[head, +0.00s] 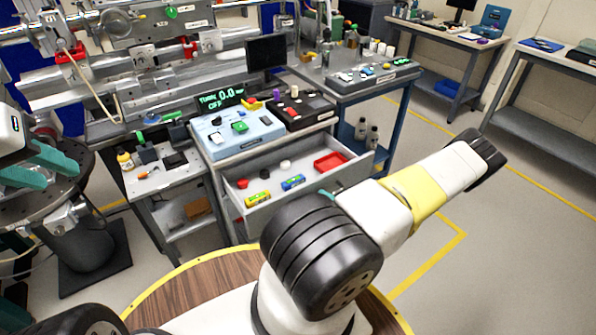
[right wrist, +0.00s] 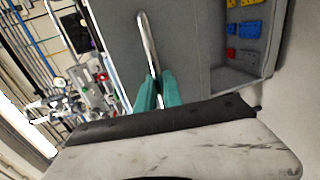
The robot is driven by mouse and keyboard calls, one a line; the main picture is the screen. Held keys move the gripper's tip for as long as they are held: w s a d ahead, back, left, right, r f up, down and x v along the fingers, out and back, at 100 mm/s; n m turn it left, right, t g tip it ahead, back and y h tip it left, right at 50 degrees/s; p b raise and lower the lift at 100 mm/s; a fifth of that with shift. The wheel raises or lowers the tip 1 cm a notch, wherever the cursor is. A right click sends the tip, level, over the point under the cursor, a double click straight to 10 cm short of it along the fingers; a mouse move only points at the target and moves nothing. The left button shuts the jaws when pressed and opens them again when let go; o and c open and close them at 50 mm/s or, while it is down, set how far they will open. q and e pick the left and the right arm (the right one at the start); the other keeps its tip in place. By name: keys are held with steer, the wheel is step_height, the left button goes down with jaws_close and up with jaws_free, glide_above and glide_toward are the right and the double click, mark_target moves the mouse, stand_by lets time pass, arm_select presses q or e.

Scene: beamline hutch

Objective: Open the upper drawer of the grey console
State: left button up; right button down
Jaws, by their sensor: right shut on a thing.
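The grey console (head: 222,203) stands in the middle of the head view. Its upper drawer (head: 285,205) is pulled well out, its inside visible. In it lie a red tray (head: 331,162), a blue item (head: 293,182), a yellow-green item (head: 258,199) and small red and white things. In the right wrist view, my right gripper (right wrist: 156,92) is shut on the bar handle (right wrist: 147,45) of the drawer front (right wrist: 182,60). In the head view my right arm mostly hides that gripper and the handle. My left gripper (head: 36,166) is at the far left, open and empty, away from the console.
A blue panel (head: 237,140) and a black box (head: 300,110) sit on the console top. A low cart (head: 163,180) stands left of it, and a bench (head: 375,90) behind right. Open floor (head: 500,240) lies to the right.

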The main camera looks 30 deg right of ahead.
steer(key=shift+s, duration=0.15)
steer(key=c, duration=1.5)
jaws_free()
steer(key=v, duration=0.7)
steer(key=shift+s, duration=0.4)
steer(key=shift+d+r, duration=0.1)
